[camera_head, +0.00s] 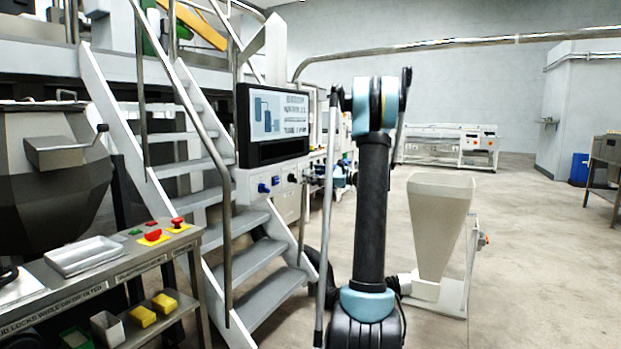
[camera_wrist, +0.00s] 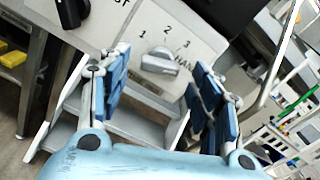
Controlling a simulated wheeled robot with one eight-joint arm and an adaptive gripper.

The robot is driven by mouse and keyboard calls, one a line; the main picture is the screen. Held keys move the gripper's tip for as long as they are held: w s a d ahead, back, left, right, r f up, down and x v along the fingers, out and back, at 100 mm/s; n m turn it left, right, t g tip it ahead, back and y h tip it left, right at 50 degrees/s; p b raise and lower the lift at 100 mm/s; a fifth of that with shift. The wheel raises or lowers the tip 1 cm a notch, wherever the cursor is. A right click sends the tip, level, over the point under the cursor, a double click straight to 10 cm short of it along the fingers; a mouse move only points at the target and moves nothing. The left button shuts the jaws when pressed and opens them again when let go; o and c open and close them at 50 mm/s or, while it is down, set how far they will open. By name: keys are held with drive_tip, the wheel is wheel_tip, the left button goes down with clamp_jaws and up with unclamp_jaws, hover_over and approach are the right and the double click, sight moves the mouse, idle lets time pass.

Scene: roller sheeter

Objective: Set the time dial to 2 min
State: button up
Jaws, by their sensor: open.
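The time dial (camera_wrist: 161,63) is a pale grey knob on a light panel (camera_wrist: 205,40) in the wrist view. The marks 1, 2 and 3 run in an arc above it, with partly hidden lettering at its lower right. Its grip lies nearly level in the picture; I cannot tell which mark it points to. My gripper (camera_wrist: 161,68) is open, with blue-padded fingers on either side of the dial in the picture. No contact shows, and the gap in depth is unclear. In the head view my gripper (camera_head: 326,176) is small beside the control panel (camera_head: 245,190).
A black knob (camera_wrist: 72,12) sits on the panel's upper left in the wrist view. A display screen (camera_head: 278,115) stands above the panel. Metal stairs (camera_head: 200,190) with handrails are left of my arm. A white hopper (camera_head: 440,225) stands on the right; open floor lies beyond.

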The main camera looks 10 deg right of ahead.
drive_tip(key=shift+x, duration=1.3)
drive_tip(key=c, duration=1.1)
drive_tip(key=shift+o, duration=0.2)
drive_tip(key=shift+s+f+n, duration=0.1)
drive_tip(key=shift+f+n, duration=0.05)
drive_tip(key=shift+n, duration=8.65)
